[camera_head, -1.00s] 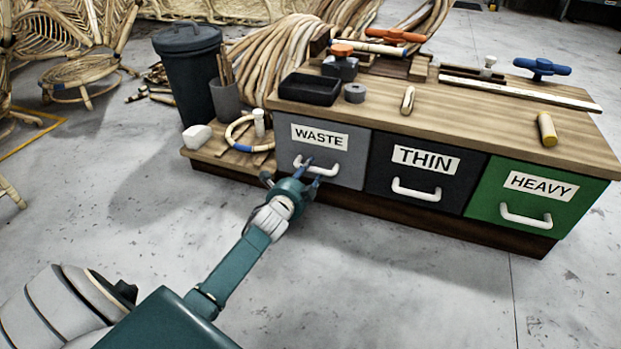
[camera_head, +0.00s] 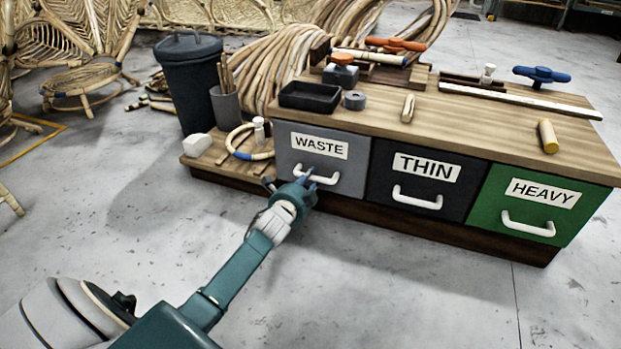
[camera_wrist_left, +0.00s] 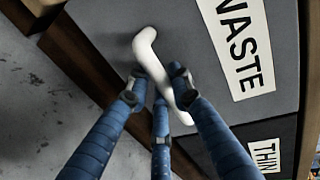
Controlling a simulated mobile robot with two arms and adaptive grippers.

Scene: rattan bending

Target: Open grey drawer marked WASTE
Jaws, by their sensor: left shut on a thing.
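The grey drawer marked WASTE (camera_head: 297,166) is at the left of the bench front, and its face looks flush with the drawers beside it. Its white handle (camera_head: 329,180) shows below the label. My left gripper (camera_head: 306,180) is at the left part of this handle, its blue fingers shut on it. In the left wrist view the white handle (camera_wrist_left: 149,56) runs between the fingers of my left gripper (camera_wrist_left: 160,95), and the WASTE label (camera_wrist_left: 240,42) is on the drawer face beyond. My right gripper is not in view.
The black THIN drawer (camera_head: 384,200) and green HEAVY drawer (camera_head: 482,220) are to the right. A dark bin (camera_head: 190,85) stands behind. The floor before the bench is clear.

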